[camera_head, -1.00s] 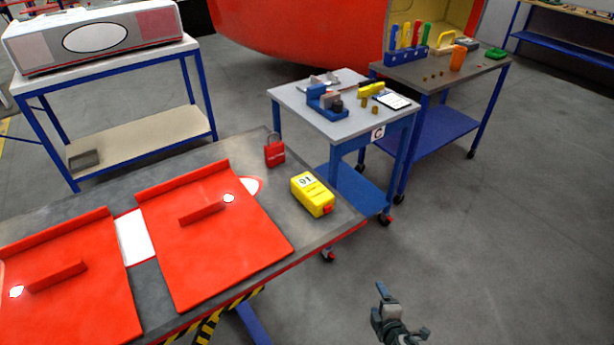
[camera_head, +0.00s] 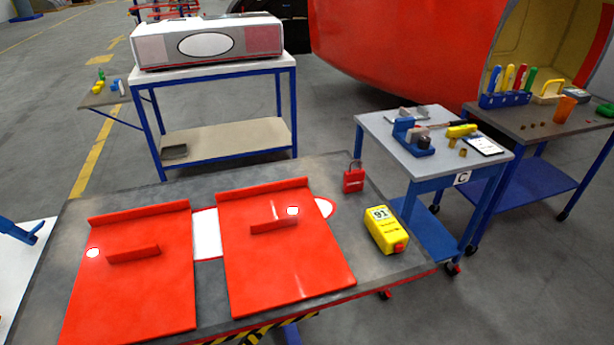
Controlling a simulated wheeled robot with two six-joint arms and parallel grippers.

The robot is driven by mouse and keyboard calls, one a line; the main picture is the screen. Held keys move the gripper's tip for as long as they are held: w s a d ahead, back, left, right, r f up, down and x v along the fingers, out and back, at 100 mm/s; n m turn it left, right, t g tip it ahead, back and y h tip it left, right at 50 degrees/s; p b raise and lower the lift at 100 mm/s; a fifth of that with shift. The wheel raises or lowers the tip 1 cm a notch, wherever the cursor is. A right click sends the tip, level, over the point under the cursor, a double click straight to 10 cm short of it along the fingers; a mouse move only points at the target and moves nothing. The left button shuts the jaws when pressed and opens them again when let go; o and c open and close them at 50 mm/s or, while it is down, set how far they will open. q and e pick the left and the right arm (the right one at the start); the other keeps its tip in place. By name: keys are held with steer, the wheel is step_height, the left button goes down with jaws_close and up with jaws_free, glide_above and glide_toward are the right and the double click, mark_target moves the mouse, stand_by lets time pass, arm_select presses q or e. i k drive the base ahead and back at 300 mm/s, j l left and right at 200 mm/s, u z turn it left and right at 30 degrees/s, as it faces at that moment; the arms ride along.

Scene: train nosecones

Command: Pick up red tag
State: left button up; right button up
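A small red padlock-shaped piece (camera_head: 354,180) with a thin dark shackle stands near the far right part of the grey workbench (camera_head: 350,300). It has a pale marking on its front. It is the only small red tag-like thing I can make out, and I cannot tell for sure that it is the red tag.
A yellow box marked 91 (camera_head: 385,230) sits in front of the red piece. Two large red panels with handles, left (camera_head: 130,270) and right (camera_head: 285,250), cover much of the bench. A grey cart (camera_head: 435,160) with tools stands to the right.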

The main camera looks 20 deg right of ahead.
mark_target(354, 179)
steer(key=l+u, duration=0.35)
steer(key=l, duration=0.3)
steer(key=l+u, duration=0.4)
steer(key=l, duration=0.3)
steer(key=k+l+u, duration=0.2)
steer(key=l+u, duration=0.15)
steer(key=l, duration=0.25)
